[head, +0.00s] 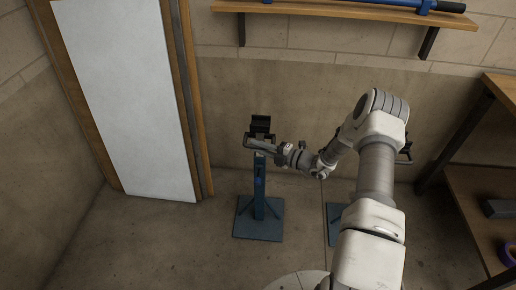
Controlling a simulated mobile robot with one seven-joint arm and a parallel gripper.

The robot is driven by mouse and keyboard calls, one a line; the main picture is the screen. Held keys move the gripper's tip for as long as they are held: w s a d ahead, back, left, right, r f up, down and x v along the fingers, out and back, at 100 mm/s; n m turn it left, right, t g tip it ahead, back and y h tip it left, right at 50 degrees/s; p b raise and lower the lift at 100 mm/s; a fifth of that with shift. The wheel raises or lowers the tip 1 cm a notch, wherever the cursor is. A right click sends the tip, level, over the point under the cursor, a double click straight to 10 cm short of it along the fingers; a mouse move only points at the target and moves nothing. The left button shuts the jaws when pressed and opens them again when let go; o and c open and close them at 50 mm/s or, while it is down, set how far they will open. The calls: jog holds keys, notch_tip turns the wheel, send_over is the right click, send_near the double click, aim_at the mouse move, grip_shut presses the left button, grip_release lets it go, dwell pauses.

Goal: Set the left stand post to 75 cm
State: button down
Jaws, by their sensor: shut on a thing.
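The left stand (259,228) has a square blue base on the floor and an upright blue post (259,185). A black cradle (260,126) tops the post. My gripper (256,146) is at the upper part of this post, just below the cradle, and is shut on the stand there. The exact grip is too small to make out. A second blue stand (333,212) is to the right, mostly hidden behind my arm; part of its base shows, and a dark piece of its top (406,152) shows right of my arm. I cannot read any height marks.
A wooden wall shelf (340,11) holds a blue tube (330,4) above the stands. A white door or panel (125,95) in a wooden frame is at left. A wooden workbench (488,215) with a purple tape roll (508,253) is at right. Floor left of the stand is clear.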

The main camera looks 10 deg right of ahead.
aim_at(259, 130)
notch_tip(259, 130, up, 8)
jog(key=p, duration=0.4)
jog(key=shift+p, duration=0.35)
jog(key=c, duration=0.8)
grip_release()
jog(key=shift+f, duration=0.1)
jog(key=shift+d, duration=0.1)
jog(key=p+v, duration=0.2)
jog(key=v, duration=1.5)
jog(key=shift+s+d, duration=0.1)
jog(key=shift+d, duration=0.05)
